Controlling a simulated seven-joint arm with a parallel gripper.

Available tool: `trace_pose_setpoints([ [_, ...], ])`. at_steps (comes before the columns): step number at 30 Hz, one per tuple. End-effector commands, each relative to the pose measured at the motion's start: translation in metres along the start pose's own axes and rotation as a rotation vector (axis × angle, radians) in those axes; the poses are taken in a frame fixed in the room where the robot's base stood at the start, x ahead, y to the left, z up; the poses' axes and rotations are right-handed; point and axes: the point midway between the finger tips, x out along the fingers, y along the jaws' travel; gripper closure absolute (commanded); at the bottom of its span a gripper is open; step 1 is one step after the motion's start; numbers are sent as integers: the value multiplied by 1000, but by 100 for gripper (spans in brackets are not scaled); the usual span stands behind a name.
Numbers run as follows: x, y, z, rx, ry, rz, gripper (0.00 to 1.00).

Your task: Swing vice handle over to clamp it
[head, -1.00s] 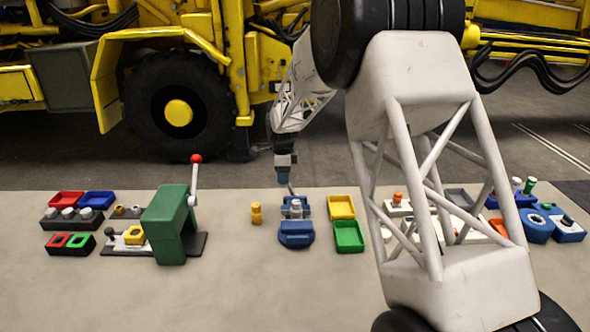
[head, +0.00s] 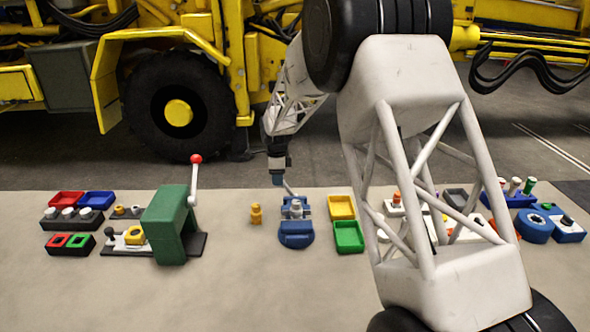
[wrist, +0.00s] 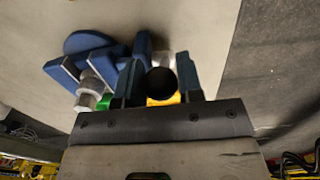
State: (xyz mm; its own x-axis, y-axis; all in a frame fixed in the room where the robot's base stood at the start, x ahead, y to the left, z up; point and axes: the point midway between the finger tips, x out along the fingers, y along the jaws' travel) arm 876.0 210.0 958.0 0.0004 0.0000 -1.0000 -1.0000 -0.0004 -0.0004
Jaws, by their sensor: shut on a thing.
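The blue vice (head: 296,234) stands on the table at the middle in the head view, with a light grey part at its top. Its thin handle (head: 289,189) rises from it and leans to the left. My gripper (head: 278,178) is shut on the handle's upper end, above and a little left of the vice. In the wrist view, the handle's black round knob (wrist: 161,83) sits between my two blue fingers, and the vice (wrist: 88,45) shows to the upper left. The lower part of the handle is mostly hidden there.
A green press (head: 170,222) with a red-knobbed lever stands further left. My arm hides part of the table at right.

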Motion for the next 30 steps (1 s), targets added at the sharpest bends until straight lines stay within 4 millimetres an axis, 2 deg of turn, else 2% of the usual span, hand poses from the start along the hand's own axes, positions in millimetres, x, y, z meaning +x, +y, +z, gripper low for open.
trace_pose_setpoints([
  [19, 4, 0, 6, 0, 0, 1, 78],
  [30, 15, 0, 20, 0, 0, 2, 78],
])
